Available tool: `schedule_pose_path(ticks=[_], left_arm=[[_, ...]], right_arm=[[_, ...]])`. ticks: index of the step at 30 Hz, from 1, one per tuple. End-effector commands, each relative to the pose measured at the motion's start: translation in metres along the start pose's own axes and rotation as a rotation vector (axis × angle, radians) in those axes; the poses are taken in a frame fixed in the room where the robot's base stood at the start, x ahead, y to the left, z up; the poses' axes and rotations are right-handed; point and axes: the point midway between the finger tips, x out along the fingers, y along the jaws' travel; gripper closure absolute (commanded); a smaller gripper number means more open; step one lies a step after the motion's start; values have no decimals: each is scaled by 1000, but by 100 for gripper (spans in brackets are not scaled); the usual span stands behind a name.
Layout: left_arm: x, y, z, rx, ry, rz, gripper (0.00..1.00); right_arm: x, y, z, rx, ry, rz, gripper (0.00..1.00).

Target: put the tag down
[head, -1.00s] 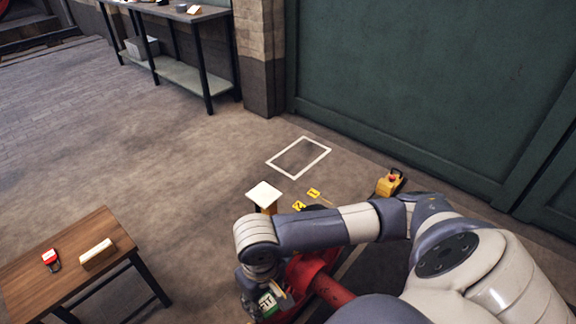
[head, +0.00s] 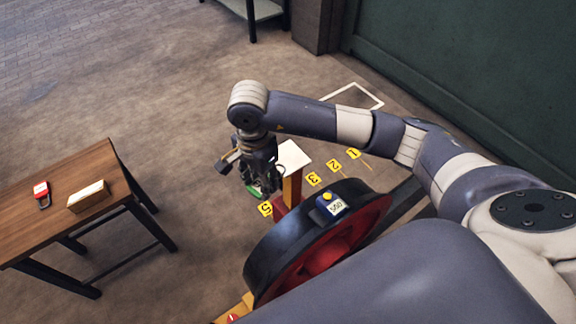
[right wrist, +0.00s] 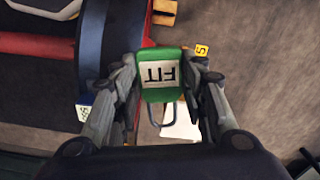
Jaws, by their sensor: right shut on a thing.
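The green tag (right wrist: 160,87) with a white "FIT" label and a metal loop is between the fingers of my right gripper (right wrist: 163,85) in the right wrist view. In the head view, my right gripper (head: 263,178) points down, shut on the tag, of which only a green edge (head: 255,191) shows. The gripper is beside a small stand with a white top (head: 294,155), on its left in the picture. The white top shows partly behind the tag's loop in the wrist view (right wrist: 181,124). My left gripper is not in view.
A black-rimmed red wheel (head: 262,255) stands close to the gripper, with a small labelled device (head: 331,204) on it. Yellow number markers (head: 333,165) lie along the floor. A wooden table (head: 75,185) at left holds a red device (head: 41,194) and a pale block (head: 88,195).

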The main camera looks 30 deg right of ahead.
Motion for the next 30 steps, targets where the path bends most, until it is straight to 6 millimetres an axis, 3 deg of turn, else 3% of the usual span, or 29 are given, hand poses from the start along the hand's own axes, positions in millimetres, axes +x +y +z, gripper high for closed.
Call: schedule_pose_path(ticks=[1, 9, 15, 22, 26, 30], left_arm=[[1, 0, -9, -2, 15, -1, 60], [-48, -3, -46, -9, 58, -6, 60], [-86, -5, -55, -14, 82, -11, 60], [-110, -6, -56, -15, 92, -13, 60], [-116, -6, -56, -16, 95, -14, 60], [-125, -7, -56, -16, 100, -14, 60]], right_arm=[[11, -11, 1, 83, 0, -3, 81], [21, -56, 8, 565, -2, -1, 81], [21, -80, 14, 851, -2, 1, 81], [18, -91, 15, 1004, -1, 4, 81], [19, -89, -3, 1023, 1, 5, 81], [23, -85, -40, 1025, 1, 6, 81]])
